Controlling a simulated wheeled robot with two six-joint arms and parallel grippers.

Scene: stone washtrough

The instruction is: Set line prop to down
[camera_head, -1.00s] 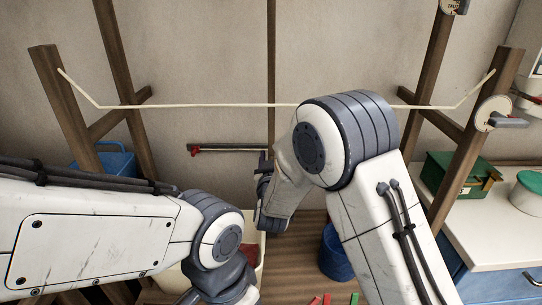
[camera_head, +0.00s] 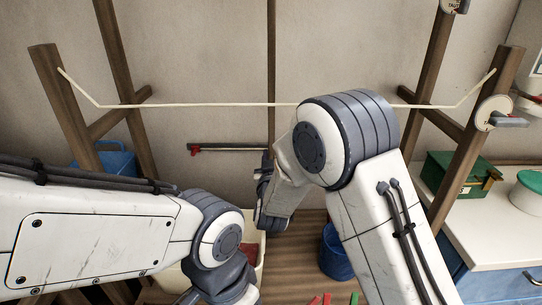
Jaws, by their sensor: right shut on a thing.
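The line prop (camera_head: 225,148) appears to be the dark bar with a red piece near its left end. It lies level, low against the back wall. My right gripper (camera_head: 265,164) is at the bar's right end and is shut on it; the contact is small and partly hidden by my right wrist. A pale line (camera_head: 200,105) hangs above, strung between two wooden posts, with its middle stretch level. My left arm comes in from the left and bends down to the bottom edge; its gripper is not in view.
A blue bucket (camera_head: 335,255) stands on the wooden floor right of my right wrist. A pale tub (camera_head: 258,262) is partly hidden by my left arm. At right, a white counter (camera_head: 495,235) holds a green box (camera_head: 450,175). A wooden post (camera_head: 470,150) stands before it.

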